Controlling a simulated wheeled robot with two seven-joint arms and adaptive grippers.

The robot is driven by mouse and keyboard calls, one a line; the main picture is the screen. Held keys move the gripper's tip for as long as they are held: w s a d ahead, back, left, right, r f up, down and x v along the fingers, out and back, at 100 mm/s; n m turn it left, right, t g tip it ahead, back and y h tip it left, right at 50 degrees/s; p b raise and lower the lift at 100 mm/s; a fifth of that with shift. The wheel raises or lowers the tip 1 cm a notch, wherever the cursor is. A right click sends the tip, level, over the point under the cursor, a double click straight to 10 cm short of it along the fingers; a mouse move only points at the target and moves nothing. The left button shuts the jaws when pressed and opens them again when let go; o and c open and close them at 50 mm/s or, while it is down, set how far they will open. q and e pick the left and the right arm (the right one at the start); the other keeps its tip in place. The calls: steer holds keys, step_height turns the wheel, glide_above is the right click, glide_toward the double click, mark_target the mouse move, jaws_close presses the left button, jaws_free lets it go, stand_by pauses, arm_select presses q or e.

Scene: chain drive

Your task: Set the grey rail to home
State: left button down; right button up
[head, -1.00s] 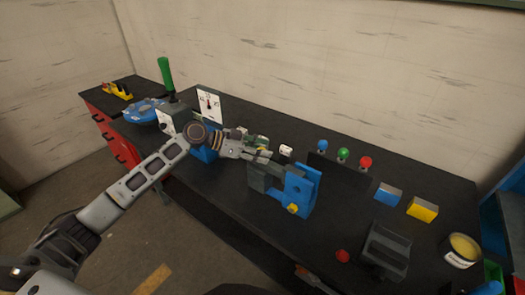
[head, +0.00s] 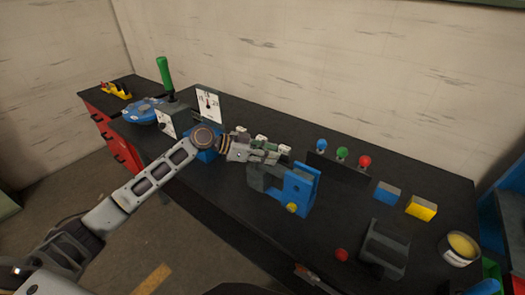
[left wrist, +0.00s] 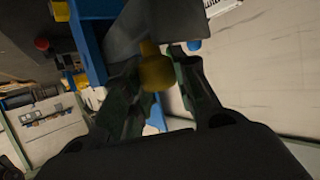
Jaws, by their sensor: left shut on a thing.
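My left gripper (head: 279,153) is above and behind the blue block fixture (head: 299,187). In the left wrist view its dark fingers (left wrist: 160,85) are shut around a yellow knob (left wrist: 155,72). A grey flat piece (left wrist: 130,25) lies right behind the knob and may be the grey rail. A blue upright part (left wrist: 86,42) stands beside it. In the head view a grey block (head: 262,177) sits against the blue fixture, with another yellow knob (head: 292,208) low on its front. The held knob is hidden there by the gripper. My right gripper is out of view.
A white dial card (head: 209,104) and a green-handled lever (head: 165,75) stand at the left. Blue, green and red knobs (head: 343,154) rise at the back. A grey box (head: 386,247), blue and yellow blocks (head: 421,208) and a round tin (head: 460,248) occupy the right.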

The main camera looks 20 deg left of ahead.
arm_select(q)
steer(key=shift+s+d, duration=0.1)
steer(key=shift+d, duration=0.05)
steer(key=c, duration=1.1)
jaws_free()
steer(key=shift+d, duration=0.15)
steer(key=shift+s+a+r, duration=0.15)
steer(key=shift+a+r, duration=0.05)
steer(key=shift+a, duration=0.4)
steer(key=shift+v, duration=5.45)
steer(key=shift+s, duration=0.1)
